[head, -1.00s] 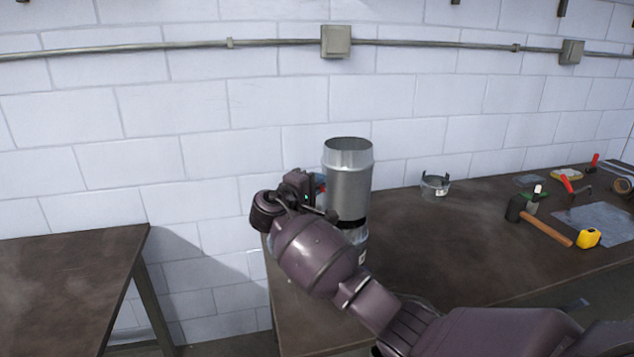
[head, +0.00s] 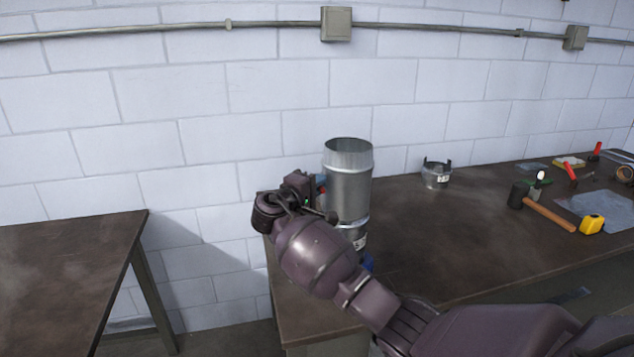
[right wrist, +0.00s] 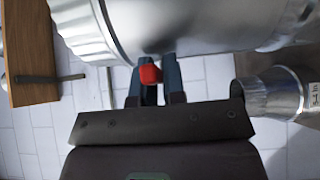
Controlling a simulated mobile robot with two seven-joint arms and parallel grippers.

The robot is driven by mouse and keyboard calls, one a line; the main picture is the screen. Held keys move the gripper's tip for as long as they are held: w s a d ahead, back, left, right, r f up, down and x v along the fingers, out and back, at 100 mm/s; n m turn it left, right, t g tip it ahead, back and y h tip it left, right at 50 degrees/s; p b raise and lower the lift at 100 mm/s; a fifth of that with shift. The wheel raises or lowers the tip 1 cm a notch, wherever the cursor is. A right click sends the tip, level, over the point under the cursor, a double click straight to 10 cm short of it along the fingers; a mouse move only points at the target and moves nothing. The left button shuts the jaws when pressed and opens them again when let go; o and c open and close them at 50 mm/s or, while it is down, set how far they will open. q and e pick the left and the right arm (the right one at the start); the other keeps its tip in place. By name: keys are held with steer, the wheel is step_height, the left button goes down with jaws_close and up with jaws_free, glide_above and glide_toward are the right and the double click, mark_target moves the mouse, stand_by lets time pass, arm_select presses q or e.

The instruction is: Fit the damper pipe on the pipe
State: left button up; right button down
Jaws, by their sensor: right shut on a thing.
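The damper pipe (head: 349,190), a shiny grey metal cylinder with an open top and a raised bead near its rim, stands upright near the workbench's left end. It also fills the top of the right wrist view (right wrist: 190,22), where a ribbed end shows at left. Directly below it is a lower metal pipe section (head: 352,232) with a white label, partly hidden by my right arm. No clear gap shows between them, but I cannot tell how deeply they are seated. My right gripper (head: 316,184) is at the damper pipe's left side, shut on its red handle (right wrist: 150,74).
The workbench (head: 440,230) has clear room right of the pipe. A short metal collar (head: 437,175) stands behind. A hammer (head: 545,212), a yellow tape measure (head: 592,224) and a grey sheet (head: 600,208) lie right. Another table (head: 65,265) stands left.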

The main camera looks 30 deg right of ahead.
stand_by(0.4)
steer(key=c, duration=1.2)
jaws_free()
steer(key=shift+o, duration=0.4)
steer(key=shift+a, duration=0.1)
